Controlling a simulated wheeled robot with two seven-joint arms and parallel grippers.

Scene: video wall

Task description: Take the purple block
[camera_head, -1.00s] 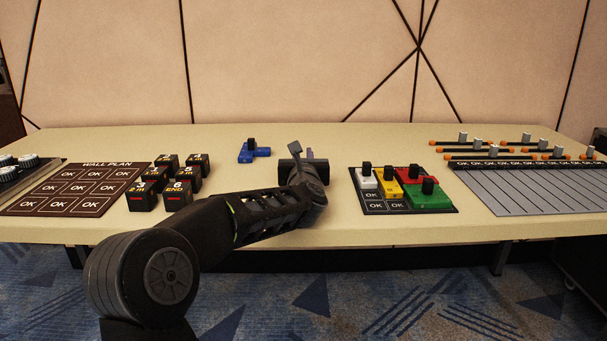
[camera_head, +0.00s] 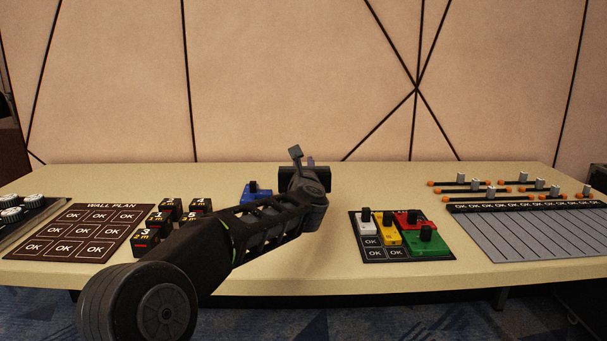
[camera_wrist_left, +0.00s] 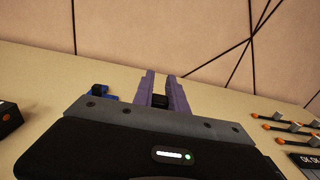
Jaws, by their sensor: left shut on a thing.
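The fingertips are hard to make out. The purple block is hidden in the head view. My right gripper is not in view.
A blue block (camera_head: 257,194) lies just left of my left wrist. Black numbered cubes (camera_head: 170,209) stand beside the wall plan board (camera_head: 90,205). White, yellow, red and green blocks (camera_head: 424,241) lie on a dark board (camera_head: 373,254) at right. Sliders (camera_head: 490,190) stand farther right.

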